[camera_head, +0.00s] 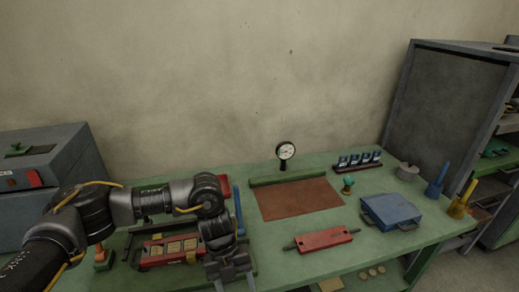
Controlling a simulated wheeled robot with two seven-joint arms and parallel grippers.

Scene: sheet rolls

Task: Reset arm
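My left arm comes in from the left and reaches over the left part of the green table (350,265). My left gripper (231,283) points down at the bottom of the picture, near the table's front edge. Its fingertips are cut off or too small to tell open from shut, and I cannot see anything held. My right gripper and arm are not in view. A red roller-like piece with end shafts (322,239) lies on the table to the right of the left gripper.
A red tray (155,252) lies beside my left forearm. A brown sheet (300,199), a dial gauge (286,151), a blue case (391,211) and a blue-topped rack (358,160) stand farther right. Grey cabinets (445,100) flank the table. The table front right of the gripper is mostly clear.

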